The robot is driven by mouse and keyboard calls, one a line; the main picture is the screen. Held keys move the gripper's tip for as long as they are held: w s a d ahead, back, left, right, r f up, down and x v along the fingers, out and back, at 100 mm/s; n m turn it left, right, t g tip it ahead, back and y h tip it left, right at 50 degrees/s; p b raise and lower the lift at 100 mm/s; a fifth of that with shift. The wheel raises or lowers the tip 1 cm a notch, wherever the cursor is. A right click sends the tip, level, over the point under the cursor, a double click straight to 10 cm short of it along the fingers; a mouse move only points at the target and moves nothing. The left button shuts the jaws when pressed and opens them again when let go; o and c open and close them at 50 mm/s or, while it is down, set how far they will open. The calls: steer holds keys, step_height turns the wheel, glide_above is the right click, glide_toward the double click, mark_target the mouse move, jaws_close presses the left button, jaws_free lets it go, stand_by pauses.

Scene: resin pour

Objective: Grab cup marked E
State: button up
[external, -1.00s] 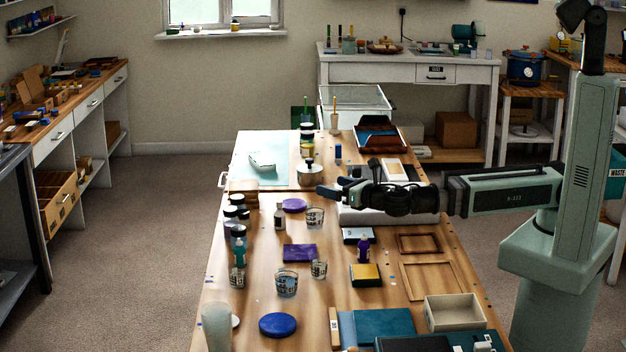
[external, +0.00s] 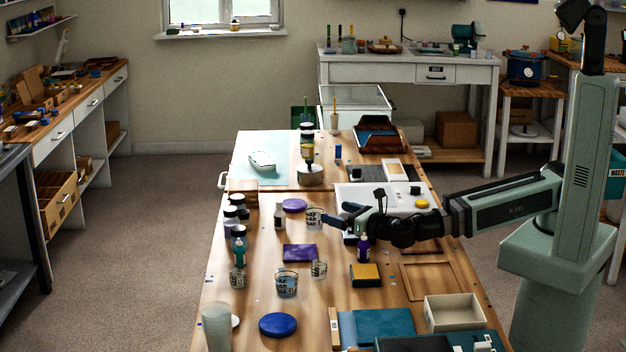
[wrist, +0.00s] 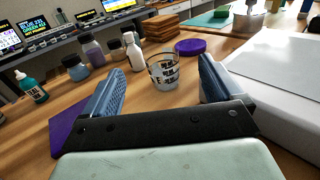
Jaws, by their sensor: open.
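A clear measuring cup with dark markings (wrist: 163,74) stands upright on the bench, ahead of and between my fingers in the wrist view. In the external view this cup (external: 313,218) is just left of my gripper (external: 337,217). My gripper is open and empty, with its blue ridged fingers apart and low over the bench. Two similar clear cups stand nearer the camera: one with bluish contents (external: 286,284) and a smaller one (external: 318,269). No letter E can be read on any of the cups.
A purple disc (wrist: 190,46) and a white bottle (wrist: 132,52) stand close beyond the cup. A purple mat (external: 299,253) lies nearer the camera. A white box-like unit (wrist: 285,82) is close to my right finger. Several jars line the bench's left side.

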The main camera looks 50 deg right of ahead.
mark_target(323, 209)
steer(key=shift+w+f, duration=0.1)
steer(key=shift+f, duration=0.2)
steer(key=shift+w+a, duration=0.2)
steer(key=shift+w, duration=1.65)
steer(key=shift+w+a, duration=0.15)
steer(key=shift+w, duration=1.65)
steer(key=shift+r, duration=0.1)
steer(key=shift+c, duration=0.2)
steer(key=c, duration=1.1)
